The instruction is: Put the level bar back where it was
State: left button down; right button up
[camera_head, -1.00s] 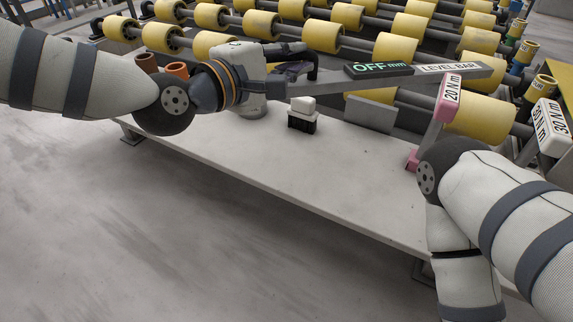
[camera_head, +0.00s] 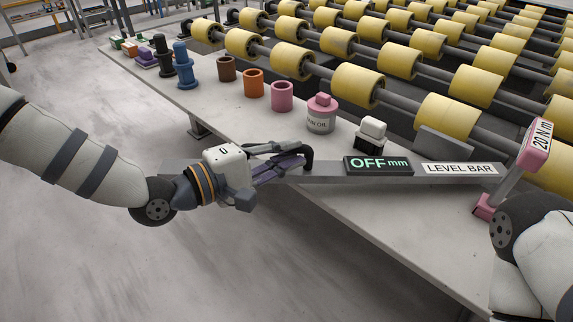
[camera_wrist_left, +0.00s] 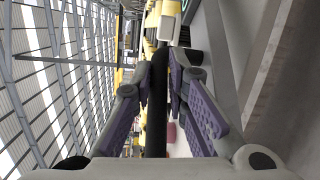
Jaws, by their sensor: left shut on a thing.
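The level bar is a long grey beam (camera_head: 325,180) with a dark display reading "OFF mm" (camera_head: 378,166) and a white "LEVEL BAR" label (camera_head: 459,169). My left gripper (camera_head: 300,160) is shut on its black handle, which also runs between the purple-padded fingers in the left wrist view (camera_wrist_left: 157,100). The bar slants across the front of the grey table (camera_head: 350,215), its left end over the table's front edge. I cannot tell whether its underside touches the table. My right arm is at the lower right; its gripper is not in view.
Yellow rollers (camera_head: 447,115) fill the back. Along the table stand a white-topped black block (camera_head: 372,130), a pink oil can (camera_head: 320,114), pink (camera_head: 281,97), orange (camera_head: 253,84) and brown (camera_head: 226,69) cups. A pink-ended "20 N m" tool (camera_head: 536,144) is near the bar's right end.

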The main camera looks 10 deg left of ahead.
pick_arm(q)
notch_tip(320, 180, down, 3)
jog(key=shift+f, duration=0.1)
jog(key=c, duration=1.6)
grip_release()
jog(key=shift+a, duration=0.1)
